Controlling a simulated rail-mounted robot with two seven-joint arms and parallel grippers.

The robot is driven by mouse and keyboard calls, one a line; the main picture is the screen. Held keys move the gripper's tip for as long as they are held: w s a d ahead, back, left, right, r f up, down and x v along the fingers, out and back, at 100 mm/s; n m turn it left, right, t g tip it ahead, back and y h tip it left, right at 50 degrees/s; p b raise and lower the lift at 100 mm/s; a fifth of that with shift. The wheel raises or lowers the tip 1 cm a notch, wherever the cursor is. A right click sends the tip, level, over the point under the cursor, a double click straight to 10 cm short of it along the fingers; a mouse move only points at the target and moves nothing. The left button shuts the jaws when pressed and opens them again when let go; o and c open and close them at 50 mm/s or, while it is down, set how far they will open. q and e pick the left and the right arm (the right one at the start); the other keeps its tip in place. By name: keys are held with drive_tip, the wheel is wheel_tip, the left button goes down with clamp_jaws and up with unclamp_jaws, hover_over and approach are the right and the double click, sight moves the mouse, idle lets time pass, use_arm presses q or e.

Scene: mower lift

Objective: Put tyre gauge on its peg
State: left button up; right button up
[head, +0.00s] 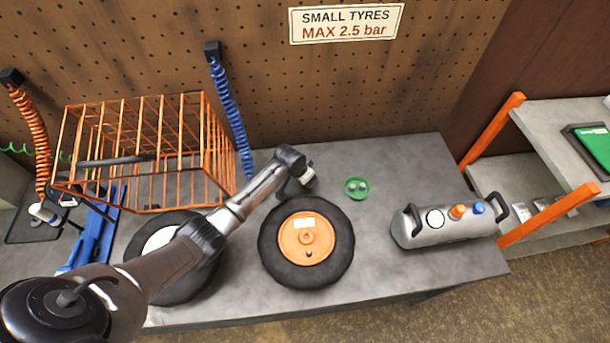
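I cannot clearly single out the tyre gauge in the head view. A white and blue fitting (42,212) lies at the lower end of the orange coiled hose, on a dark mat at the far left. Two black holders stick out of the pegboard: a left one (12,78) with the orange hose and a right one (212,50) with the blue hose. I see no empty peg. My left gripper (297,188) hangs over the bench just behind the orange-hubbed wheel; its fingers are too small and turned away to judge. My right gripper is not in view.
An orange wire basket (165,190) stands at the left, near a blue tool (95,235). An orange-hubbed wheel (330,262), a green dish (357,188) and a grey tank (420,232) stand on the bench. A second wheel (150,240) is partly under my arm.

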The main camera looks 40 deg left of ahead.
use_arm(q)
drive_tip(key=shift+p, duration=0.35)
idle(0.4)
drive_tip(key=shift+f, duration=0.2)
idle(0.5)
drive_tip(key=shift+r, duration=0.35)
drive_tip(key=shift+r+p, duration=0.5)
drive_tip(key=shift+p, duration=0.4)
idle(0.7)
drive_tip(key=shift+f+b, duration=0.3)
drive_tip(key=shift+f, duration=0.55)
idle(0.5)
drive_tip(key=shift+r+p, duration=0.25)
drive_tip(key=shift+p, duration=0.1)
drive_tip(key=shift+r+p, duration=0.6)
drive_tip(key=shift+p, duration=0.05)
